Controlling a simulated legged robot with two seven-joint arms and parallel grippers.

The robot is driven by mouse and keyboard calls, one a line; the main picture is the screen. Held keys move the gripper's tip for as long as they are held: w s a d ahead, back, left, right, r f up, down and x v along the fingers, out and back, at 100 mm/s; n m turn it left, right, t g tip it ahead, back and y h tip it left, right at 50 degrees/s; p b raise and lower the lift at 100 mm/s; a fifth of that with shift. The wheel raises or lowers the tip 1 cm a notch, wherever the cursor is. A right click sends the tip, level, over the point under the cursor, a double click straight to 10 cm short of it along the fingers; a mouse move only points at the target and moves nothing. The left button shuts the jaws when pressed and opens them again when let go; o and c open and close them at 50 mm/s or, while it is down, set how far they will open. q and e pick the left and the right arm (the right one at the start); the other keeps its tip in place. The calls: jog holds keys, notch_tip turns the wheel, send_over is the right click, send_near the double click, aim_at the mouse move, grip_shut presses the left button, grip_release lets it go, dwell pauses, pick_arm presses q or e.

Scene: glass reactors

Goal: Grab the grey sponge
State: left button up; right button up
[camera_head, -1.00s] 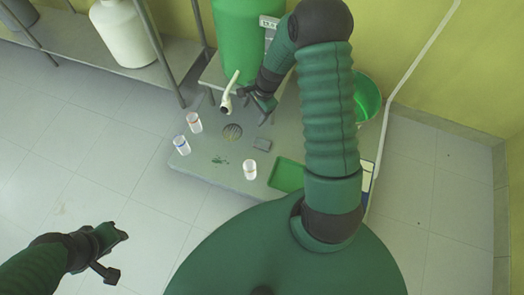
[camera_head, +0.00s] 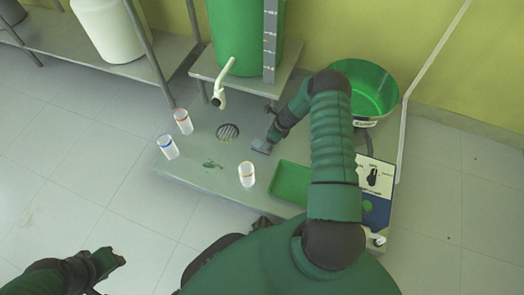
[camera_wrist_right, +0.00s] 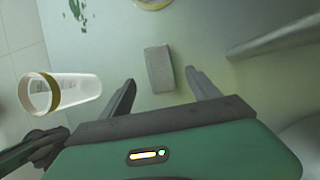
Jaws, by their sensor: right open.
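The grey sponge (camera_head: 262,146) is a small flat block lying on the low platform, right of the round drain. My right gripper (camera_head: 272,131) is just above it and partly hides its upper right side. In the right wrist view the sponge (camera_wrist_right: 159,68) lies just ahead of my open right fingers (camera_wrist_right: 163,90), lined up with the gap between them and not held. My left gripper (camera_head: 108,268) hangs over the floor at the lower left, far from the sponge; its jaws do not show clearly.
Several clear cups stand on the platform (camera_head: 205,190), one (camera_head: 247,174) below the sponge. A green tray (camera_head: 289,183) lies to its lower right. A green bucket (camera_head: 372,91) stands behind my right arm. A white spout (camera_head: 222,85) hangs over the drain (camera_head: 228,132).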

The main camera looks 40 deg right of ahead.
jog(key=b+x, duration=0.5)
jog(key=x, duration=0.1)
jog(key=shift+s+d+f, duration=0.1)
jog(key=shift+s+d, duration=0.05)
jog(key=shift+r, duration=0.25)
jog(key=c, duration=1.5)
